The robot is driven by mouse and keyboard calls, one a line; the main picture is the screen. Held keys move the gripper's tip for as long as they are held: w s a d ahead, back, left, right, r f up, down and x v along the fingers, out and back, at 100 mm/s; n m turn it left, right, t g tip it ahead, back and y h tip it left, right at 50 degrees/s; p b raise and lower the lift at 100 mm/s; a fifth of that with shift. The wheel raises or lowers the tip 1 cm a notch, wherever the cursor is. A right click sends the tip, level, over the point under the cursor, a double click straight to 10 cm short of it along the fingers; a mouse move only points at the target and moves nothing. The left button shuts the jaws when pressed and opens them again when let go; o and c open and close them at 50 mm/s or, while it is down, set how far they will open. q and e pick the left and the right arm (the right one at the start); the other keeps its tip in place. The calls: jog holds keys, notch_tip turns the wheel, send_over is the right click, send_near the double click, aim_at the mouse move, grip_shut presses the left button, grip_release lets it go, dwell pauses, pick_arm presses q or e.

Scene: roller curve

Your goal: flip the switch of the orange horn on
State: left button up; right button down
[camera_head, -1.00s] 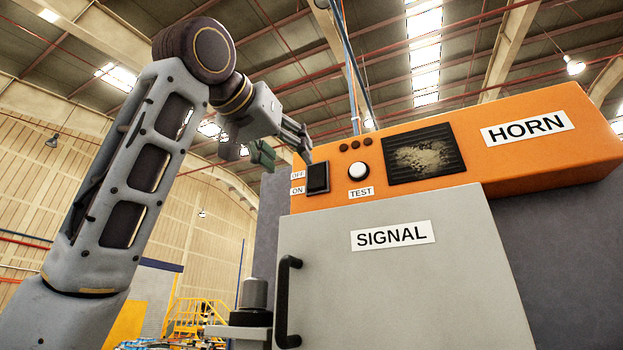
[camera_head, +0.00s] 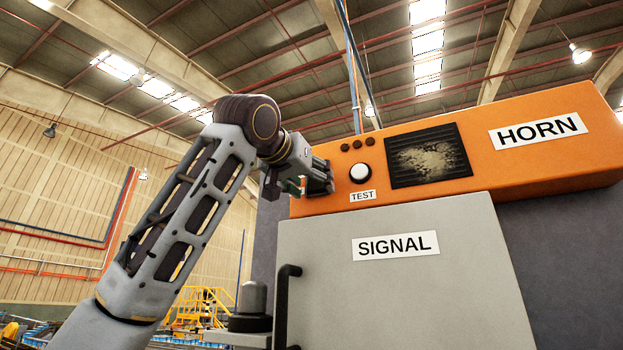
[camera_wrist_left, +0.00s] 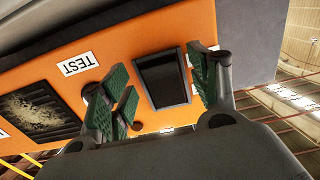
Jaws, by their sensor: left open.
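The orange horn (camera_head: 470,150) is a long orange box with a HORN label, mounted above a grey SIGNAL cabinet. Its black rocker switch shows in the left wrist view (camera_wrist_left: 163,78); in the head view my left gripper hides it and its OFF and ON labels. My left gripper (camera_head: 322,180) is at the left end of the horn's front. In the left wrist view its green-padded fingers (camera_wrist_left: 160,92) are spread apart, with the switch showing between them. I cannot tell whether a finger touches the switch. My right gripper is not in view.
A white TEST button (camera_head: 360,173) sits just right of my left gripper, beside a dark grille (camera_head: 428,155). The grey SIGNAL door (camera_head: 400,285) with a black handle (camera_head: 286,305) is below.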

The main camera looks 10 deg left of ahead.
pick_arm(q)
jog(key=shift+w, duration=0.2)
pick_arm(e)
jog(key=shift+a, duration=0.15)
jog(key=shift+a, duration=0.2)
pick_arm(q)
jog(key=c, duration=1)
jog(key=shift+f+b, duration=0.2)
jog(key=shift+b, duration=0.35)
jog(key=shift+w+d+t+b, duration=0.1)
jog(key=shift+w+t+b, duration=0.05)
jog(key=shift+t+b, duration=0.45)
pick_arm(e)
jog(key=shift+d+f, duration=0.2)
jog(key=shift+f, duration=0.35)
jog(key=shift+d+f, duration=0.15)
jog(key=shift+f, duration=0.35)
pick_arm(q)
jog(key=o, duration=0.8)
jog(key=shift+o, duration=1)
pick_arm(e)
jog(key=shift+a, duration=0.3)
